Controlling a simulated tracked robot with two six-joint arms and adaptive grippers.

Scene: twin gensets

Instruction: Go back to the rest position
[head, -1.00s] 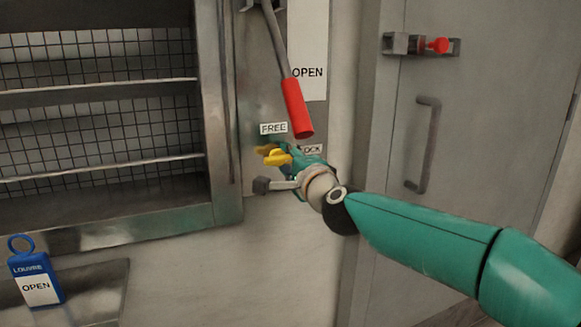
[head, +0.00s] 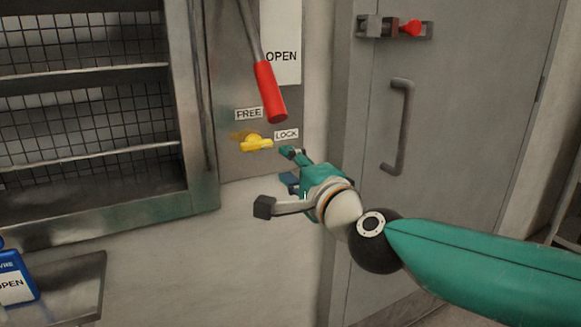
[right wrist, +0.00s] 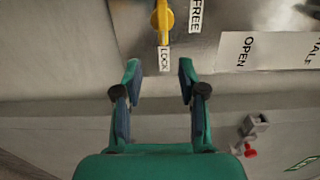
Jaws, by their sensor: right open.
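My right gripper (head: 288,168) is in front of the wall, below and to the right of the yellow knob (head: 257,143). It is open and empty. In the right wrist view its two fingers (right wrist: 159,85) stand apart with a clear gap between them. The yellow knob also shows in the right wrist view (right wrist: 163,20), beyond the fingertips and apart from them. In the head view the knob's handle points right, towards the LOCK label (head: 286,134). The FREE label (head: 248,114) is above the knob. My left gripper is not in view.
A lever with a red grip (head: 270,92) hangs above the knob, beside an OPEN plate (head: 283,58). A louvre cabinet (head: 90,110) is at left, a blue tag (head: 12,278) below it. A grey door with a handle (head: 400,125) and red-knobbed latch (head: 408,28) is at right.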

